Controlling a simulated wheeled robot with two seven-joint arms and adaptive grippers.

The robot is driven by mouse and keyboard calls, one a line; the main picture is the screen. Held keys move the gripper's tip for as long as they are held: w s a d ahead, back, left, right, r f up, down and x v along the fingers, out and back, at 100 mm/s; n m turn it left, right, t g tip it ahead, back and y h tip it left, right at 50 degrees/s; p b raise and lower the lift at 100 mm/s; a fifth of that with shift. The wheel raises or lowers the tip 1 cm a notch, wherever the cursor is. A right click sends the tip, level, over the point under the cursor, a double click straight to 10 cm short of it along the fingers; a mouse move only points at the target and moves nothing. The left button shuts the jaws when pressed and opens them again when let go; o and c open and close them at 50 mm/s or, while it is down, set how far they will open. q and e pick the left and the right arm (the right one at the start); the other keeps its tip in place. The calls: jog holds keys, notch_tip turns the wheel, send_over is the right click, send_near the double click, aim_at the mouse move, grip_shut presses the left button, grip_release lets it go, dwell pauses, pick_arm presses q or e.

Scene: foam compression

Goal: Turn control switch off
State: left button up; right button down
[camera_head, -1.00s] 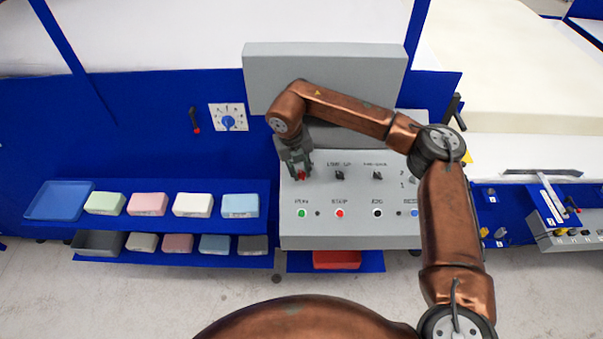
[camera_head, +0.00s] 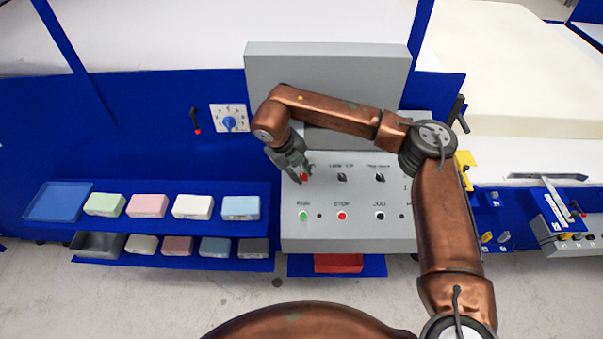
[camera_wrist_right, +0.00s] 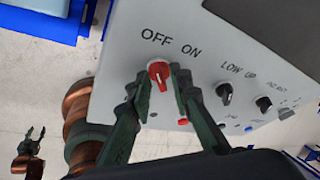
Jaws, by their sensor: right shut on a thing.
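The control switch is a red knob (camera_wrist_right: 158,75) in a white ring, below the OFF and ON labels in the right wrist view. In the head view the red knob (camera_head: 304,177) is at the upper left of the grey sloped panel. My right gripper (camera_head: 299,172) is shut on it, with one dark green finger on each side in the wrist view (camera_wrist_right: 158,84). The fingers hide part of the knob, and I cannot tell exactly where it points. My left gripper (camera_wrist_right: 35,134) is small at the left of the wrist view, its fingers apart and empty.
The panel (camera_head: 345,235) also has two black switches, a green RUN button (camera_head: 303,215), a red STOP button (camera_head: 342,216) and a black JOG button (camera_head: 379,215). Shelves of coloured foam blocks (camera_head: 148,205) stand to the left. A blue dial (camera_head: 229,123) is on the blue wall.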

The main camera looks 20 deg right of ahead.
jog(key=c, duration=2.1)
grip_release()
jog(key=shift+s, duration=0.1)
jog(key=shift+r, duration=0.15)
jog(key=v, duration=1.1)
jog(key=shift+r, duration=0.4)
jog(key=shift+a+r, duration=0.1)
